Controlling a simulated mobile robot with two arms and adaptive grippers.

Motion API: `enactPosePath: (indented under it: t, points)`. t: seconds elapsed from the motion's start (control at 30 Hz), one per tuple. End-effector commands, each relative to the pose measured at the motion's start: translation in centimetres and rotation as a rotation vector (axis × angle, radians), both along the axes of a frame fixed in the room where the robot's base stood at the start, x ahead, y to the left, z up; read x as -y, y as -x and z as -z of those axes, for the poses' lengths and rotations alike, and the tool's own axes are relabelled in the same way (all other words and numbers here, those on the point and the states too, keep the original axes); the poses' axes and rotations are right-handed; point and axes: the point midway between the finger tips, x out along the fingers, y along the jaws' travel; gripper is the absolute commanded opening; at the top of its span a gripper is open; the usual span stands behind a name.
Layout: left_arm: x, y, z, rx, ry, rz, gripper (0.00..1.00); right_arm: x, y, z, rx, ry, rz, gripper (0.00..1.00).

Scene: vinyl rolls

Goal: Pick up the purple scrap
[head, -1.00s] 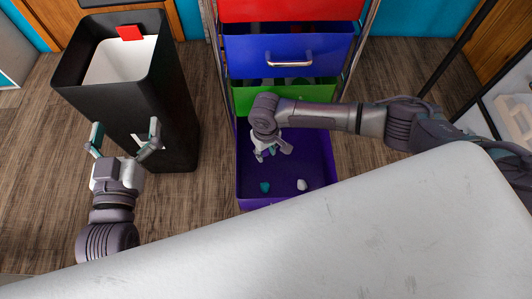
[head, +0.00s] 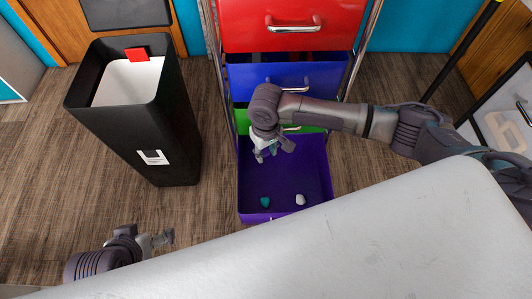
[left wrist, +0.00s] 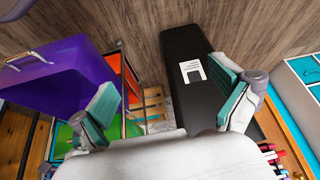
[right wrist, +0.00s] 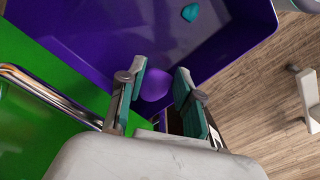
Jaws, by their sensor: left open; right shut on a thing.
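The purple scrap (right wrist: 154,84) shows in the right wrist view as a rounded purple piece between the two teal-padded fingers of my right gripper (right wrist: 160,70), which is shut on it. In the head view my right gripper (head: 268,153) is over the open purple drawer (head: 327,177), and the scrap cannot be made out there. My left gripper (head: 158,241) is low at the left, beside the edge of the white tabletop. In the left wrist view its fingers (left wrist: 167,93) are wide apart and empty.
A teal scrap (head: 265,202) and a white scrap (head: 300,199) lie in the drawer near its front. Green (head: 245,123), blue (head: 240,80) and red (head: 250,32) drawers rise above. A black bin (head: 160,125) stands left. The white tabletop (head: 330,250) fills the front.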

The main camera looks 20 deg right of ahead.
Motion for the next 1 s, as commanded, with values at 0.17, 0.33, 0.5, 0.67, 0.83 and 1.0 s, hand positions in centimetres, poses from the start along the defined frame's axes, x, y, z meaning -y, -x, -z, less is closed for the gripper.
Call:
enactPosePath:
  t: [0.17, 0.33, 0.5, 0.67, 0.83, 1.0]
  points:
    - [-0.6, 2.0, 0.3, -0.096, -0.020, -0.008, 1.00, -4.1, -1.1, -0.1, 0.000, -0.004, -0.002, 0.23]
    - [-1.0, 3.4, 0.4, -0.161, -0.032, -0.013, 1.00, -8.9, -2.5, -0.2, 0.000, -0.005, -0.001, 0.23]
    - [-1.0, 3.4, 0.4, -0.161, -0.033, -0.014, 1.00, -13.2, -3.7, 0.0, -0.001, -0.003, -0.001, 0.23]
    - [-1.0, 3.4, 0.5, -0.161, -0.033, -0.014, 1.00, -15.8, -4.5, 0.0, 0.000, -0.002, 0.001, 0.23]
    - [-1.0, 3.4, 0.5, -0.160, -0.033, -0.013, 1.00, -17.1, -4.9, 0.1, 0.000, -0.001, 0.000, 0.23]
    - [-1.0, 3.4, 0.5, -0.160, -0.033, -0.013, 1.00, -17.3, -5.0, 0.1, 0.000, 0.000, 0.000, 0.23]
